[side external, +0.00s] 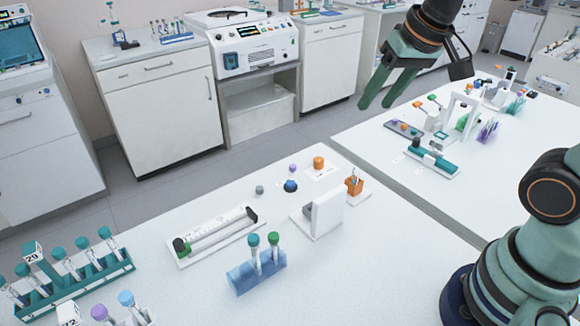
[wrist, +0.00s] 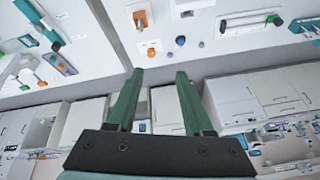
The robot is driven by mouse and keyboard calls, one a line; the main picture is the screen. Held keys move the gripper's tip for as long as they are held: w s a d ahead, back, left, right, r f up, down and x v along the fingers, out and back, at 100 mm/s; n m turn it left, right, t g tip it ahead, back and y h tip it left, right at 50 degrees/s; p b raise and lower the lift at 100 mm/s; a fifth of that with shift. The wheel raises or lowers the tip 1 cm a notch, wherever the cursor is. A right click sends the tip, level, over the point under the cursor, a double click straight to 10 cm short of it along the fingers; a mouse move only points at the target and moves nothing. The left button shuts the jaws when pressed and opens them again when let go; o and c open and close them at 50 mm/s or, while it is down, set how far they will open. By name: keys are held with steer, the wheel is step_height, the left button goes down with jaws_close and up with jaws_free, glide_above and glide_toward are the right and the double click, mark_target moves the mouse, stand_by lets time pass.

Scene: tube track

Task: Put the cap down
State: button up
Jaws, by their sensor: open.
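My gripper (side external: 377,104) is raised in the air behind the far edge of the front table, its two green fingers apart with nothing between them. The wrist view also shows the gripper (wrist: 160,77) open and empty. Several small caps stand loose on the front table: an orange cap (side external: 318,162), a purple cap (side external: 292,168), a blue cap (side external: 290,186) and a grey cap (side external: 259,190). I cannot tell which cap the task names.
A white stand (side external: 322,216) and an orange holder (side external: 354,186) stand right of the caps. A tube track (side external: 215,235), a blue rack (side external: 258,276) and a teal rack (side external: 75,284) stand to the left. A second table (side external: 480,185) holds more equipment.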

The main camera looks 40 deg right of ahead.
steer(key=s+n, duration=0.1)
steer(key=s+f+n, duration=0.2)
steer(key=s, duration=0.1)
steer(key=shift+d+t, duration=0.1)
steer(key=shift+t, duration=0.3)
steer(key=shift+r, duration=0.1)
steer(key=shift+o, duration=0.7)
